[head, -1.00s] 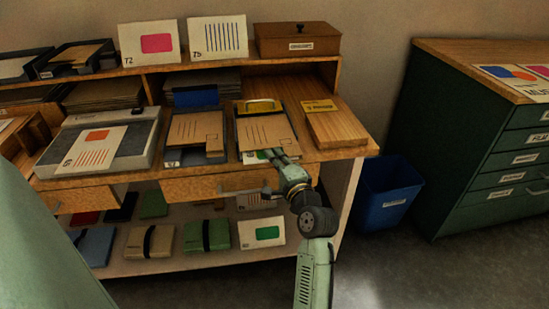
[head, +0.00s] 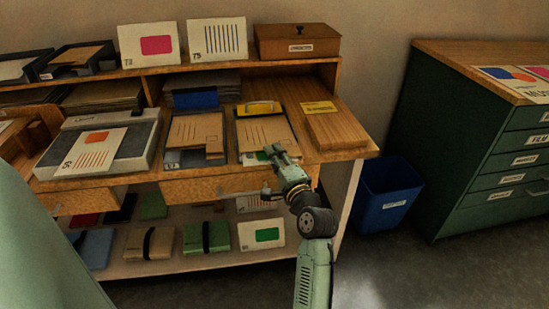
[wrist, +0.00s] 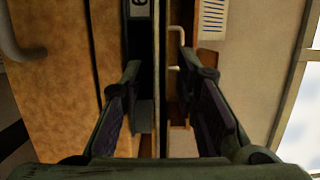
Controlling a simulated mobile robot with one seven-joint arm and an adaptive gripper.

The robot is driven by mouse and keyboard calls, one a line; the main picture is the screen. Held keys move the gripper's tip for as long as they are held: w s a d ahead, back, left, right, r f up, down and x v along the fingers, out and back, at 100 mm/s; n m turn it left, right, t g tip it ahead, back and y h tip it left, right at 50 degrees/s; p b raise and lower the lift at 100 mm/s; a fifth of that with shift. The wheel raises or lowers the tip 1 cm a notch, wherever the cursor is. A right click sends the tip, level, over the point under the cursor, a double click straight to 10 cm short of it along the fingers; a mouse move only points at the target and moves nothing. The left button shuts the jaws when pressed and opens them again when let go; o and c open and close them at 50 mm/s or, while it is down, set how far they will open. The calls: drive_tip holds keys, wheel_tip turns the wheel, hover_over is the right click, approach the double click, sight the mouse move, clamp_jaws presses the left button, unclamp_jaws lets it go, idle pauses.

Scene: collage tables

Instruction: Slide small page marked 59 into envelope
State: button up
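The small page marked 59 (head: 88,151), white with an orange block and orange lines, lies flat on a grey machine at the left of the tabletop. Two tan envelopes lie on dark labelled trays: one envelope (head: 190,131) in the middle and one (head: 263,132) to its right. I cannot tell which the task means. My gripper (head: 275,150) is at the front edge of the right tray, right of the page and well apart from it. The gripper hides part of the right tray's front edge.
A wooden board (head: 335,129) with a yellow label lies right of the trays. A drawer (head: 215,187) is below. A blue bin (head: 386,196) stands on the floor.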

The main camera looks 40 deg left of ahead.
drive_tip(key=shift+d, duration=0.15)
drive_tip(key=v, duration=1.1)
drive_tip(key=shift+s+d, duration=0.2)
drive_tip(key=shift+d, duration=0.15)
